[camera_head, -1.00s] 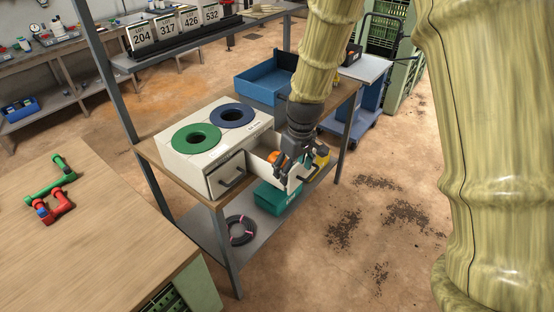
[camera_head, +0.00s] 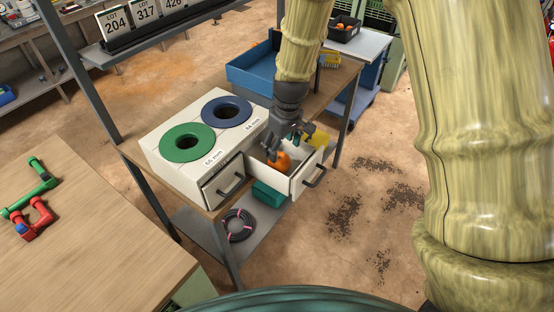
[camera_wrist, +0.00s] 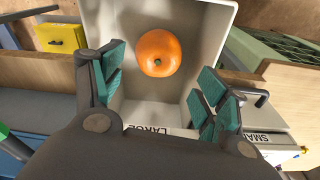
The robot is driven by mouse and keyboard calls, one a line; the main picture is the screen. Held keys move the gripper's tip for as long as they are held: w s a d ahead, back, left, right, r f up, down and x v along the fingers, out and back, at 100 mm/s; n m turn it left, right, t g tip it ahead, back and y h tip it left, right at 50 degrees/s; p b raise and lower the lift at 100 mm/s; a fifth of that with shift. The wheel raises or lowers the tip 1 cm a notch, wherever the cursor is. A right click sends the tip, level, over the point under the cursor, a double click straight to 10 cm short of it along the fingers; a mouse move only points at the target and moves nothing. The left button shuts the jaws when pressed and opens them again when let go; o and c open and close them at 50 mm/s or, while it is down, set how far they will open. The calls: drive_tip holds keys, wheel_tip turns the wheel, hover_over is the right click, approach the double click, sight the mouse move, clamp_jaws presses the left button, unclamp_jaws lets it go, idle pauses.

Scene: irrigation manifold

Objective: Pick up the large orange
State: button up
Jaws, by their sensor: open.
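The large orange (camera_head: 282,162) lies in the open white drawer (camera_head: 304,175) of the sorting box. In the wrist view the orange (camera_wrist: 159,52) is whole, stem facing me, near the far part of the drawer, whose front edge bears the label "LARGE". My gripper (camera_head: 279,150) is over the drawer, close to the orange. In the wrist view my gripper (camera_wrist: 160,88) is open, with teal pads wide apart to left and right. The orange appears beyond the pads, between their lines, and nothing is held. Whether a finger touches it cannot be told from the head view.
The white box has a green ring (camera_head: 187,142) and a blue ring (camera_head: 227,111) on top, and a shut drawer (camera_head: 223,185) beside the open one. The drawer walls surround the orange. A blue bin (camera_head: 252,72) stands behind. A yellow item (camera_wrist: 60,37) is close by.

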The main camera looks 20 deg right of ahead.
sight(280, 157)
drive_tip(key=shift+s+d+f, duration=0.1)
drive_tip(key=shift+f, duration=0.3)
drive_tip(key=f, duration=0.1)
drive_tip(key=w+f, duration=0.1)
drive_tip(key=shift+f+p, duration=0.3)
drive_tip(key=shift+s, duration=0.2)
drive_tip(key=shift+f, duration=0.2)
drive_tip(key=shift+w+a+f+p, duration=0.15)
drive_tip(key=shift+f+p, duration=0.3)
drive_tip(key=shift+f, duration=0.8)
drive_tip(key=shift+w+a+f+p, duration=0.15)
drive_tip(key=shift+f+p, duration=0.25)
drive_tip(key=shift+f, duration=0.8)
drive_tip(key=shift+d, duration=0.1)
drive_tip(key=shift+c, duration=0.2)
drive_tip(key=c, duration=0.7)
drive_tip(key=shift+c, duration=0.2)
